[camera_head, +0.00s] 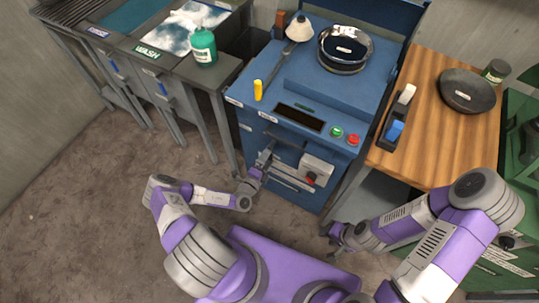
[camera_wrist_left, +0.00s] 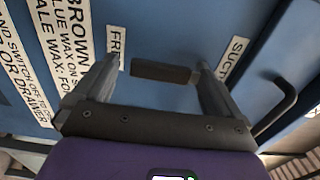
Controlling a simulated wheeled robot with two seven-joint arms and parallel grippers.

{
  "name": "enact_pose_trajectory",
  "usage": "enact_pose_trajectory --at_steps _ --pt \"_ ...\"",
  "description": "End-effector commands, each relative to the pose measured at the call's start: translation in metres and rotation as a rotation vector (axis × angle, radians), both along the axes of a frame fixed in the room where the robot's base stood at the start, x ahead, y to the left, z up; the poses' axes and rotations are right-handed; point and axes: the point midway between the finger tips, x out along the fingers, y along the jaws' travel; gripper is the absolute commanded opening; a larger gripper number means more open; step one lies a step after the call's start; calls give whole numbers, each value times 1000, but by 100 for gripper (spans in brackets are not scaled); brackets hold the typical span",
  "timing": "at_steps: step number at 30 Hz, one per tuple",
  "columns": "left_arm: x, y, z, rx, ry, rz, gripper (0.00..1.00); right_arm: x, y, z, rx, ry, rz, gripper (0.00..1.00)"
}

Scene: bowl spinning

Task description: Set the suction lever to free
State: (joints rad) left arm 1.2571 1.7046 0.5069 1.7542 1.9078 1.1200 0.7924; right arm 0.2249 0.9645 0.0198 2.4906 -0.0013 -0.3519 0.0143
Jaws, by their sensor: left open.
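The suction lever (camera_wrist_left: 162,72) shows in the left wrist view as a short dark bar on a blue panel. It lies crosswise between a label starting "FR" (camera_wrist_left: 115,45) on the left and one starting "SUCT" (camera_wrist_left: 232,58) on the right. My left gripper (camera_head: 267,156) is at the front of the blue machine in the head view. Its open fingers stand on either side of the bar in the left wrist view (camera_wrist_left: 158,66); contact cannot be told. In the head view the lever is hard to make out beside the gripper. My right gripper (camera_head: 338,233) hangs low, away from the machine.
The blue machine (camera_head: 300,85) carries a steel bowl (camera_head: 345,50), with green and red buttons at its front edge. A grey control box (camera_head: 316,171) sits right of my left gripper. A dark handle (camera_wrist_left: 280,108) curves nearby.

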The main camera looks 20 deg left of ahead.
Motion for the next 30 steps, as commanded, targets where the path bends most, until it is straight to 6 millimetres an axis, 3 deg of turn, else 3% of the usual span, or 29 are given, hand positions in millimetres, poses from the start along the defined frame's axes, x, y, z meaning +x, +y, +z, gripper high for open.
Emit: enact_pose_trajectory --at_steps 6,10,30 --pt "-37 4 1 -1 3 1 99 0 0 10 0 0 0 38" --pt "-49 5 1 -2 1 0 99 0 0 12 0 0 0 38" --pt "-53 2 2 5 -2 -16 99 0 0 12 0 0 0 38"
